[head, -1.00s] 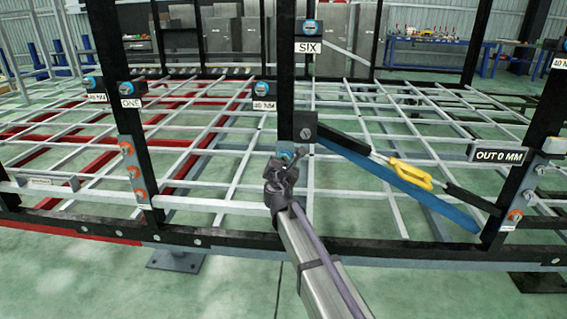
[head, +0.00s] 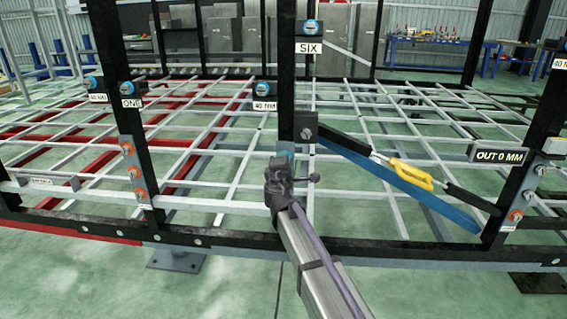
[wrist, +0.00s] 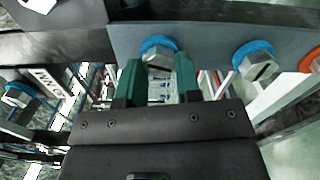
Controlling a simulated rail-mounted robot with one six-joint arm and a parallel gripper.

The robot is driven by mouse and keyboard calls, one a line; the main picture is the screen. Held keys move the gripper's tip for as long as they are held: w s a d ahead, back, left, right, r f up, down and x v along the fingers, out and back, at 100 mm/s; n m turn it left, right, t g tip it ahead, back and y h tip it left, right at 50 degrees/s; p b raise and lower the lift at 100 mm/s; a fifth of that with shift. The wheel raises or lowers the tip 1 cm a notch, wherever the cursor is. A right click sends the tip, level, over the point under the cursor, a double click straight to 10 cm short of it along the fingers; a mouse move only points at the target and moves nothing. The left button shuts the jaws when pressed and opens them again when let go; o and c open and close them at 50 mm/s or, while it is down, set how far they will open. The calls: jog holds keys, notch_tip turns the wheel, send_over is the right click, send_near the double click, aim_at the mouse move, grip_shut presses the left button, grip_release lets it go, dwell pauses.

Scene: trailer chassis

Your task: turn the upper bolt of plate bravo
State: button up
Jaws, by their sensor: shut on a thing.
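My gripper (wrist: 159,70) has its two green fingers on either side of a grey hex bolt head (wrist: 158,59) with a blue ring, and it is shut on that bolt. The bolt sits at the left end of a blue-grey plate (wrist: 205,42) in the wrist view. A second blue-ringed bolt (wrist: 255,62) with a dark slot is on the same plate, to the right and clear of the fingers. In the head view my gripper (head: 282,163) is against the middle black post, and my wrist hides the plate's bolts. I see no legible plate name.
An orange-ringed bolt (wrist: 312,60) shows at the right edge of the wrist view. In the head view a yellow-handled tool (head: 411,174) and a blue bar (head: 425,195) slope down right of the post. A black block (head: 305,127) sits just above my gripper.

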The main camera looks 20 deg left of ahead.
jog(key=m, duration=2.6)
jog(key=shift+d, duration=0.15)
dwell(0.3)
jog(key=o, duration=0.9)
jog(key=v, duration=1)
jog(key=shift+s, duration=0.4)
